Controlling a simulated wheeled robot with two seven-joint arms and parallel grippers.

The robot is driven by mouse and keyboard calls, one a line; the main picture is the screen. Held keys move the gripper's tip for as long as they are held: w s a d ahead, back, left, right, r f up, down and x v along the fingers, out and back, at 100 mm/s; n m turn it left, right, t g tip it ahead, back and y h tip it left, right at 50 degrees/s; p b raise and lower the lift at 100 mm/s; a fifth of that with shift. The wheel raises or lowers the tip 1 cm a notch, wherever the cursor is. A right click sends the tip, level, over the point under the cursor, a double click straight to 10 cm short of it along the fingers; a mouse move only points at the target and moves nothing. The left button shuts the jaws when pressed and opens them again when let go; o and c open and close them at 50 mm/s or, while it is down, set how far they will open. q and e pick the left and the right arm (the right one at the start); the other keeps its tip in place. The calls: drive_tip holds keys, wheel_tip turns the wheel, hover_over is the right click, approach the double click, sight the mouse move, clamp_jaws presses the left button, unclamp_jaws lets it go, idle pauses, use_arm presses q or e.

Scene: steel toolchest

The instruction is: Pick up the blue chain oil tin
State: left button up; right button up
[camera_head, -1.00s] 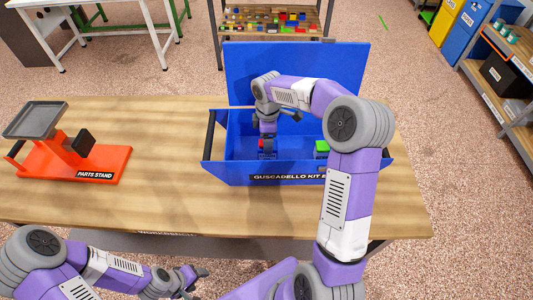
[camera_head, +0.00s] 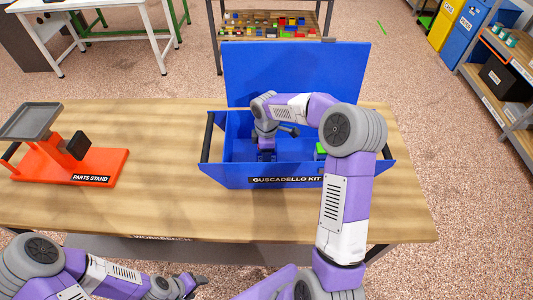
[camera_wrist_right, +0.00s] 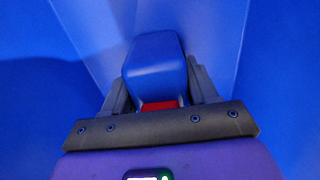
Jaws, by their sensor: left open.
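A blue tin (camera_wrist_right: 155,68) with a red patch at its near end stands between the two fingers of my right gripper (camera_wrist_right: 160,88) in the right wrist view. The fingers lie close along both its sides; whether they press on it I cannot tell. In the head view my right gripper (camera_head: 266,155) is low inside the blue kit box (camera_head: 225,172), left of its middle, and the tin is largely hidden there. My left gripper (camera_head: 195,284) is open and empty in front of the workbench, at the bottom of the view.
The box's lid (camera_head: 295,75) stands open behind it. A green-topped item (camera_head: 320,148) is in the box, right of my gripper. An orange parts stand (camera_head: 70,165) is at the left of the wooden workbench (camera_head: 140,205). Bare bench lies between stand and box.

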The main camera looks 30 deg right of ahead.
drive_tip(key=c, duration=0.5)
drive_tip(key=shift+r, duration=0.1)
